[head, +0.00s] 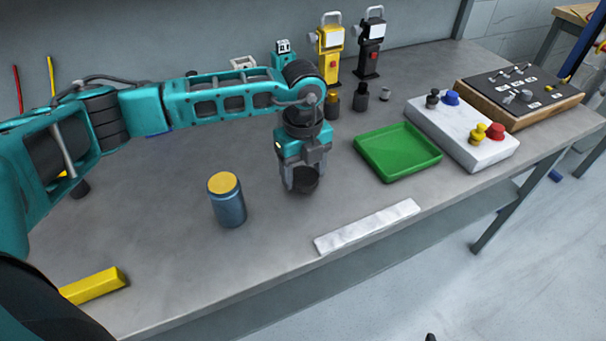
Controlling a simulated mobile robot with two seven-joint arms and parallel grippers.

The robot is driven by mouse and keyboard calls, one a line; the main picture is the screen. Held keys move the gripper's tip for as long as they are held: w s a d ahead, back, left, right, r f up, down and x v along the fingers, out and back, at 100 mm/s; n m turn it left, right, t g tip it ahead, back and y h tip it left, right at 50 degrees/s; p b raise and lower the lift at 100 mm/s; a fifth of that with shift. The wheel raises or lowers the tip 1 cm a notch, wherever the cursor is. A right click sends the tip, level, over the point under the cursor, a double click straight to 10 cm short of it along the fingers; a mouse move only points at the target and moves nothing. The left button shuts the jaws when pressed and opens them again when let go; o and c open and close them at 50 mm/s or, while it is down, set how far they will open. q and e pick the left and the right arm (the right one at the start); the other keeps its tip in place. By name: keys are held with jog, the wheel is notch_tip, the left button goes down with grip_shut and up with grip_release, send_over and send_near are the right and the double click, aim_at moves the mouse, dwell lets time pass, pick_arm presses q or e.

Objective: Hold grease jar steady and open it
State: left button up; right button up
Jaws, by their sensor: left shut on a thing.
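A blue cylindrical jar with a flat yellow-orange top (227,202) stands upright on the grey bench, left of my left gripper. My left gripper (302,180) points down over the bench and is shut on a dark round thing (304,181). The fingers flank this thing and cover its sides, so I cannot tell whether it is a jar or a lid. It is low, at or just above the bench top. The gripper is apart from the blue jar. I cannot tell for certain which of the two is the grease jar. My right gripper is out of view.
A green tray (370,166) lies right of the gripper, with a white board of coloured knobs (480,150) beyond it. A white strip (367,227) lies near the front edge. A yellow block (95,286) is at left. Yellow and black devices (329,55) stand behind.

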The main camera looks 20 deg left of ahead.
pick_arm(q)
jog(key=shift+f, duration=0.85)
jog(key=shift+f, duration=0.1)
jog(key=o, duration=1.2)
